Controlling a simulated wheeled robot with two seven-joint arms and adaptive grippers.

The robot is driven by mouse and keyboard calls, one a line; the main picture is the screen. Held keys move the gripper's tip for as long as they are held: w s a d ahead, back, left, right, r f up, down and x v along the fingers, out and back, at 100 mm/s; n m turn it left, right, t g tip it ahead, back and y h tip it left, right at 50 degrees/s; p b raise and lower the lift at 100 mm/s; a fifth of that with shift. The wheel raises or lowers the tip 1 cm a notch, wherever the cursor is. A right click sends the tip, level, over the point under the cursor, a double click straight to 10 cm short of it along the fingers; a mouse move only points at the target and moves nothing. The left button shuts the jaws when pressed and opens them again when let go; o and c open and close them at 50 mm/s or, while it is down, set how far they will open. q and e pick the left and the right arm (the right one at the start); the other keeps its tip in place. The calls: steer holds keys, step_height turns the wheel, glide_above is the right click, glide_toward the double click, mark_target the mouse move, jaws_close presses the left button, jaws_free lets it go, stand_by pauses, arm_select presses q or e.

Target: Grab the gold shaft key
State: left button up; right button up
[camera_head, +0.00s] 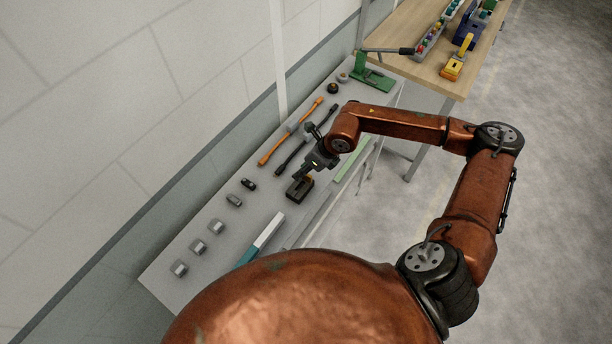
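My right arm reaches in from the right over the grey bench. Its dark gripper (303,176) points down at a small black block (298,191) near the bench's front edge. A small gold-yellow bit (308,178), possibly the gold shaft key, shows at the block's top, right at the fingertips. The fingers partly cover it, and I cannot tell whether they touch it or are closed on it. My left gripper is not in view.
On the grey bench (160,283), several small grey parts (197,247) line the left. Orange (278,147) and black (290,158) rods lie behind the gripper. A green lever press (373,78) stands at the far end. A wooden table (412,30) holds a yellow-and-blue tool and bins.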

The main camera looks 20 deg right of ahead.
mark_target(311, 176)
steer(key=d, duration=0.1)
steer(key=d+h, duration=0.1)
steer(key=d, duration=0.1)
steer(key=shift+w+d+f, duration=0.2)
steer(key=shift+w+d, duration=0.1)
steer(key=shift+w, duration=0.1)
steer(key=shift+p+x, duration=0.3)
steer(key=shift+x, duration=0.55)
steer(key=x, duration=0.1)
steer(key=p+x, duration=0.1)
steer(key=x, duration=0.1)
steer(key=p+x, duration=0.1)
steer(key=x, duration=0.1)
steer(key=shift+s+f, duration=0.2)
steer(key=shift+s, duration=0.15)
steer(key=shift+w+f, duration=0.15)
steer(key=shift+f, duration=0.15)
jaws_close()
